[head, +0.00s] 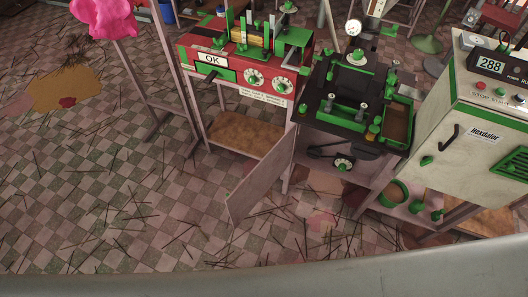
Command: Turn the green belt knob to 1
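A red and green machine (222,72) stands at the upper middle of the head view with an "OK" sign on its front. Two round white dials with green centres, a left one (254,77) and a right one (281,86), sit on its front right. A dark round knob or dial (343,163) with a light and green centre is below the dark green-trimmed machine (345,95) to the right. I cannot read the markings on any dial, nor tell which is the belt knob. Neither of my grippers is in view.
A cream cabinet (455,120) with a "288" display (490,65) stands at the right. A tilted panel (262,180) juts out below the machines. Thin dark sticks litter the checkered floor (130,215), otherwise open at left and front. A pink object (104,17) is at upper left.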

